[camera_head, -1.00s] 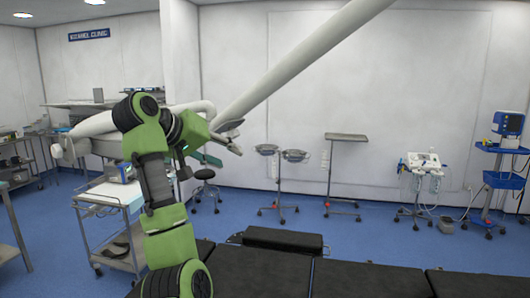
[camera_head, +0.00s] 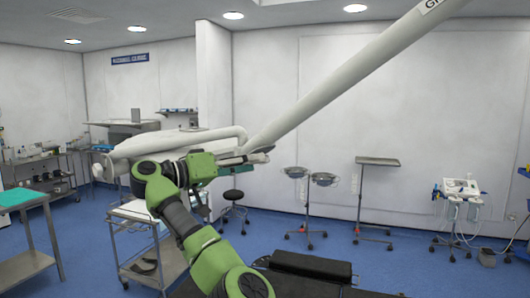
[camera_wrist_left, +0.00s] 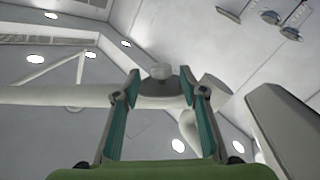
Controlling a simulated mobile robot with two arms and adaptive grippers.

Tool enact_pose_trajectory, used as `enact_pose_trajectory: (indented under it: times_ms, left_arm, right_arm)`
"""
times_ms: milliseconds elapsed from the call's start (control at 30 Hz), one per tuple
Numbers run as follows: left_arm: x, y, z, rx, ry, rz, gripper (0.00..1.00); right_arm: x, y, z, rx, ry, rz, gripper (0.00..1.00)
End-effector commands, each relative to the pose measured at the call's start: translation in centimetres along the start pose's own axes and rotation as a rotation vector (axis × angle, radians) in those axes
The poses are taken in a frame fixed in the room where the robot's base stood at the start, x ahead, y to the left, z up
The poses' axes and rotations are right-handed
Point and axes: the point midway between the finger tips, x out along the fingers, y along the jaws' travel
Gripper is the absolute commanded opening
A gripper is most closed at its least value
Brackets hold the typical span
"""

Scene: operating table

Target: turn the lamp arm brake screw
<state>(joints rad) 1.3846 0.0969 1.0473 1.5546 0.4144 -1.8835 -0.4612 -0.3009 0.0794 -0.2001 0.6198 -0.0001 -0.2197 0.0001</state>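The white lamp arm (camera_head: 340,88) slants down from the upper right to a joint near the picture's middle, where a thick horizontal white section (camera_head: 180,140) runs left. My left gripper (camera_head: 262,156) is at this joint, just below the slanted tube. In the left wrist view, the two teal-lined fingers (camera_wrist_left: 161,82) stand apart. A pale knob on a dark grey disc (camera_wrist_left: 161,73) shows between their tips; it may be the brake screw. I cannot tell whether the fingers touch it. My right gripper is not in view.
A black padded operating table (camera_head: 310,266) lies below my arm. Two basins on a stand (camera_head: 310,177), a tray stand (camera_head: 376,162) and a medical device (camera_head: 460,188) stand by the back wall, with clear blue floor between.

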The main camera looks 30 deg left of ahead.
Motion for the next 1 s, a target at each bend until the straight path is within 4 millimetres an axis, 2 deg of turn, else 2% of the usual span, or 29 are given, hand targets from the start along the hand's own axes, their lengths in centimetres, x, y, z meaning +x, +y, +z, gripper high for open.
enact_pose_trajectory:
  times_ms: [33,200,300,667,700,833,1000]
  left_arm:
    - [1.1,0.3,-0.4,-0.004,-0.003,0.003,0.39]
    - [3.6,0.2,-0.2,-0.003,-0.002,0.001,0.39]
    - [4.4,0.1,-0.2,-0.002,0.0,0.0,0.39]
    - [5.0,-0.1,0.1,-0.001,0.0,-0.001,0.39]
    - [5.0,-0.1,0.0,-0.001,0.0,-0.001,0.34]
    - [5.0,-0.1,0.0,-0.001,0.0,-0.001,0.0]
    - [4.9,-0.1,0.0,-0.001,0.0,-0.003,0.0]
  right_arm:
    - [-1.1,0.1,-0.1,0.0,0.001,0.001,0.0]
    - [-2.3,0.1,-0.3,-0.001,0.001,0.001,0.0]
    - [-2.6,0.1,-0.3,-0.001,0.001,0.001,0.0]
    - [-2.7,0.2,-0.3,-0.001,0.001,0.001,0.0]
    - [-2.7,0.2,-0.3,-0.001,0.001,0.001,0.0]
    - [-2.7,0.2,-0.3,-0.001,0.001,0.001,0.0]
    - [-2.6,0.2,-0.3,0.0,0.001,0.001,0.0]
